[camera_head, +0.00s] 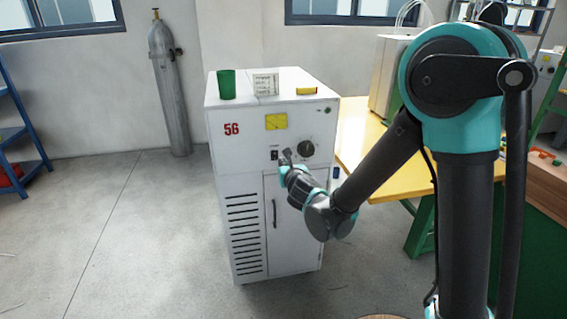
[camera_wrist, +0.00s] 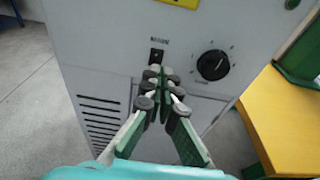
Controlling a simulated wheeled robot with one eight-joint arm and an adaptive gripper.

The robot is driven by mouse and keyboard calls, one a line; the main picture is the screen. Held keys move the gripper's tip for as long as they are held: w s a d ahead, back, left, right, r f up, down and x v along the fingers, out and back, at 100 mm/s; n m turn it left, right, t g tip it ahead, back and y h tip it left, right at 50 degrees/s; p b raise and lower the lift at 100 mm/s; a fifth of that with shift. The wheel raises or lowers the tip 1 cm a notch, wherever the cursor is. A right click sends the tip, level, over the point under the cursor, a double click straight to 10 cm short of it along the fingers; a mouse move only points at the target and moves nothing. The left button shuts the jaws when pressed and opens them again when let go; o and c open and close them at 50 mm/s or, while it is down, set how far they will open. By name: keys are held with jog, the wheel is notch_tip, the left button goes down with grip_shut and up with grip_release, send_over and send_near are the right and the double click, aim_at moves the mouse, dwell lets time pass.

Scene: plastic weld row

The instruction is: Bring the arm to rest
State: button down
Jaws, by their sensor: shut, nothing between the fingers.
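My gripper (camera_head: 287,155) is in front of the white cabinet marked 56 (camera_head: 235,154), near a small black switch (camera_head: 275,155) on its front panel. In the wrist view my gripper (camera_wrist: 158,74) is shut and empty, with its fingertips just below the switch (camera_wrist: 156,56). I cannot tell whether the tips touch the panel. A black round knob (camera_wrist: 213,65) is to the right of the switch; it also shows in the head view (camera_head: 307,148). My arm reaches in from the right, bent at the elbow, and hides part of the cabinet door.
A green cup (camera_head: 226,84), a white printed card (camera_head: 266,84) and a yellow item (camera_head: 306,91) are on the cabinet top. A yellow table (camera_head: 405,182) stands to the right. A grey gas cylinder (camera_head: 168,90) is by the wall. The floor (camera_head: 110,240) at left is clear.

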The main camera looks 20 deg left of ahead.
jog(key=w+d+f+m+g+h, duration=0.1)
jog(key=d+m+h, duration=0.3)
jog(key=d+m, duration=0.7)
jog(key=w+d+f+m+g+h, duration=0.1)
jog(key=w+d+f+m+h, duration=0.35)
jog(key=d, duration=1.05)
jog(key=s+d+f+m+g, duration=0.3)
jog(key=s+d+m+g, duration=0.1)
jog(key=s+d+m, duration=1.15)
jog(key=s+d+f+m+g, duration=0.3)
jog(key=s+d+f+m, duration=0.1)
jog(key=s+m, duration=0.5)
jog(key=shift+s+d+f+m, duration=0.25)
jog(key=shift+s+m, duration=0.15)
jog(key=shift+m, duration=0.7)
jog(key=c, duration=2.2)
grip_release()
